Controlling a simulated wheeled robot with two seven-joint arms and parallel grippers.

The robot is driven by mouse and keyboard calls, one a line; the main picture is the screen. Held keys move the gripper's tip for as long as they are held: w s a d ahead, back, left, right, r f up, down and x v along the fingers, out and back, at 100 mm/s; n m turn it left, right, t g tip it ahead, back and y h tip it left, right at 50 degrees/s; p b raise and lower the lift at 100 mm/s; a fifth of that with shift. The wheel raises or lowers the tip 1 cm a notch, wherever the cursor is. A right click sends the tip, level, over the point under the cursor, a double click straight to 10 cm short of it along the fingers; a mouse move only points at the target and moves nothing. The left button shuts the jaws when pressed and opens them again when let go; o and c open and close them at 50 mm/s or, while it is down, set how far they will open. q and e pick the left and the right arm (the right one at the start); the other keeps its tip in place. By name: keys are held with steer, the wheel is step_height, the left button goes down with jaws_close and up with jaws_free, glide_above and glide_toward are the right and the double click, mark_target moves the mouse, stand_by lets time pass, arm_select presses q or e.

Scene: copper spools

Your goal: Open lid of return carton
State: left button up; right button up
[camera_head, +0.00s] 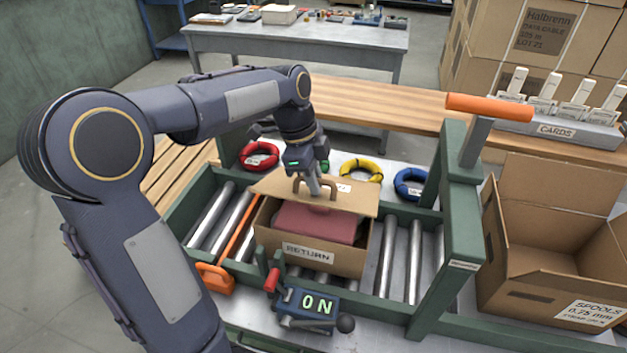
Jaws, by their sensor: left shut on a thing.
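The return carton (345,260) sits on the roller conveyor, with a "RETURN" label on its front. Its cardboard lid (362,203) is raised at the front and tilts up toward the back. A reddish block (315,223) shows inside the carton under the lid. My left gripper (315,190) is at the lid's brown handle (303,185) and is shut on it. The gripper partly hides the handle. My right gripper is not in view.
A green frame with an orange-handled lever (503,107) stands right of the carton. An open spool carton (540,262) is farther right. Red (260,147), yellow (346,172) and blue (400,186) coils lie behind.

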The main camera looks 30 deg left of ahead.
arm_select(q)
steer(key=shift+w+r, duration=0.15)
steer(key=shift+w+a+r+p, duration=0.25)
steer(key=shift+w+r+p, duration=0.6)
steer(key=shift+p, duration=0.35)
steer(key=o, duration=0.9)
steer(key=shift+w+f, duration=0.1)
steer(key=shift+c, duration=0.2)
steer(key=o, duration=0.9)
